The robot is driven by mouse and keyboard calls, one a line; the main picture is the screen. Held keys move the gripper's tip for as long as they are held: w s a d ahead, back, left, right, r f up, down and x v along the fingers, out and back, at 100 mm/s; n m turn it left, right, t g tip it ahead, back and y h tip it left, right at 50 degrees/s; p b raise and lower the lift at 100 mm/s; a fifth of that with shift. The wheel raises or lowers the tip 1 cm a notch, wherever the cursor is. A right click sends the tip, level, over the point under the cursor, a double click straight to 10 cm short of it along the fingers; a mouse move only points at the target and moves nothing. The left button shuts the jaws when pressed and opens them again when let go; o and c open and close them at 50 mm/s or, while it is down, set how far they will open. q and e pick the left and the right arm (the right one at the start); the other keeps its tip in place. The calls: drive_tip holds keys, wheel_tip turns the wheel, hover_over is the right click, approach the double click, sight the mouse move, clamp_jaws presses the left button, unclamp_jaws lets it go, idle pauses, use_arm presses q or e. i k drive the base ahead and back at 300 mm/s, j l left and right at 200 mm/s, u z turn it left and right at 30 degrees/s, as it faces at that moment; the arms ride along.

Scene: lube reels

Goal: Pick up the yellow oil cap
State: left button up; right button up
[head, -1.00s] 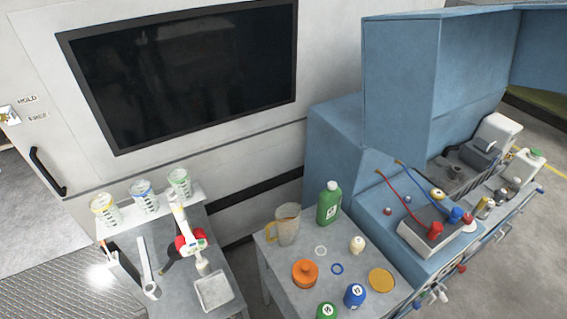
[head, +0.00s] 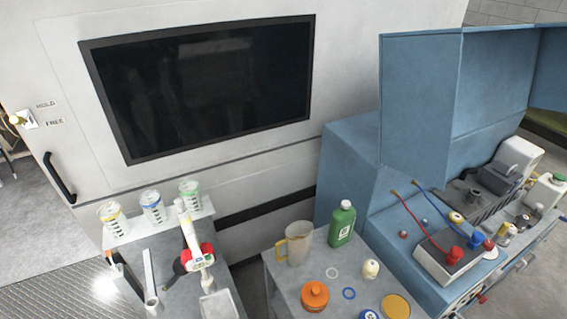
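A flat round yellow disc (head: 396,306), which looks like the yellow oil cap, lies on the grey table at the bottom right of the head view. Its lower edge is close to the picture's bottom. An orange lidded container (head: 315,296) stands to its left, with a blue ring (head: 349,293) between them. A small cream bottle (head: 370,269) stands behind it. Neither of my grippers is in view.
A clear jug (head: 294,244) and a green bottle (head: 342,223) stand at the table's back. A blue-capped bottle (head: 369,314) is partly cut off in front. A blue cabinet (head: 420,105) rises behind. A second table (head: 182,294) holds a red-and-white tool (head: 200,257).

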sight(456, 218)
drive_tip(key=z, duration=1.3)
